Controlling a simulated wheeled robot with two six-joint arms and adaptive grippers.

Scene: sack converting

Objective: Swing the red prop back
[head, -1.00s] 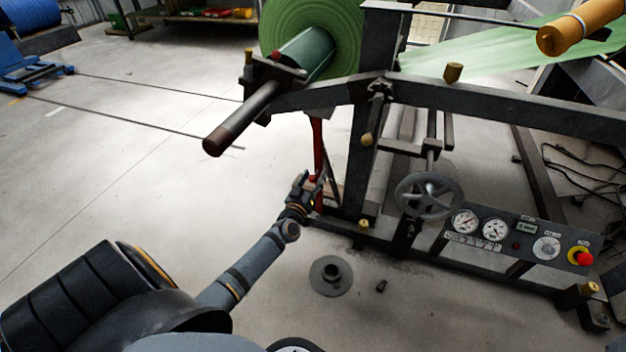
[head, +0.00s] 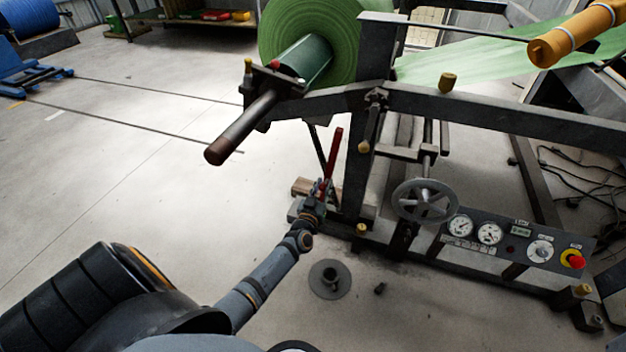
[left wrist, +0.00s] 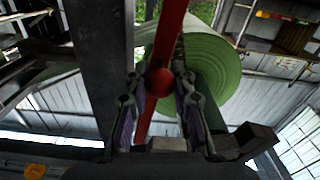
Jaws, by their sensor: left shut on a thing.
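The red prop (head: 333,152) stands at the foot of the machine frame, below the roll arm. It leans to the right, and its top end shows clear of the beam above it in the head view. My left gripper (head: 318,200) is at its lower part, shut on it. In the left wrist view the red prop (left wrist: 169,40) runs up between the two fingers of my left gripper (left wrist: 160,100), with a round red knob (left wrist: 159,82) between them. The prop's lower end is hidden by the gripper. My right gripper is not in view.
The green roll (head: 335,45) and its protruding shaft (head: 245,125) are above. A wooden block (head: 302,186) lies beside the prop's foot. The handwheel (head: 425,201) and gauge panel (head: 515,240) stand to the right. A round metal base (head: 330,279) is on the floor.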

